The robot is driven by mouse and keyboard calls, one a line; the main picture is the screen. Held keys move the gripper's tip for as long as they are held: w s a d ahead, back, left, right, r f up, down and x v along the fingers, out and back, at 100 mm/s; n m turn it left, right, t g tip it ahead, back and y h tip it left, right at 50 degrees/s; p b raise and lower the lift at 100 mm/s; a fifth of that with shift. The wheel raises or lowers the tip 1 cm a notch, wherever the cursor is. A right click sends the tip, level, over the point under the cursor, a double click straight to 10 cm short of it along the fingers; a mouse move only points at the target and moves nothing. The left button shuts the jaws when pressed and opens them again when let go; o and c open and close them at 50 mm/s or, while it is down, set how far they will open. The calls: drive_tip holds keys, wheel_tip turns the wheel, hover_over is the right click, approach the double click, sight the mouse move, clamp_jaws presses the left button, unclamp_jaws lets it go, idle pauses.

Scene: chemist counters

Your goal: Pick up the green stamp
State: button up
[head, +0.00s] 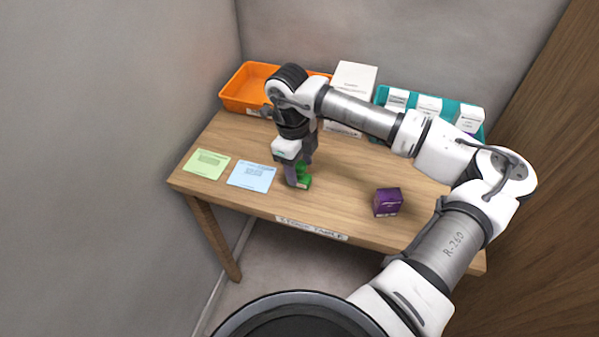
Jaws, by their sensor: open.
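The green stamp (304,182) stands on the wooden table near its front edge, just right of the blue card. My gripper (299,176) points down at the stamp, with its fingers open and low around or beside the stamp's upper part. One finger covers part of the stamp's left side. I cannot tell whether the fingers touch it.
A blue card (251,176) and a green card (207,164) lie at the table's left. A purple box (387,202) stands to the right. An orange tray (243,88), a white box (355,78) and a teal tray (381,94) holding white boxes line the back.

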sight(300, 164)
drive_tip(key=c, duration=1)
drive_tip(key=shift+r, duration=0.1)
drive_tip(key=shift+c, duration=0.2)
wheel_tip(300, 164, up, 20)
drive_tip(key=b, duration=0.4)
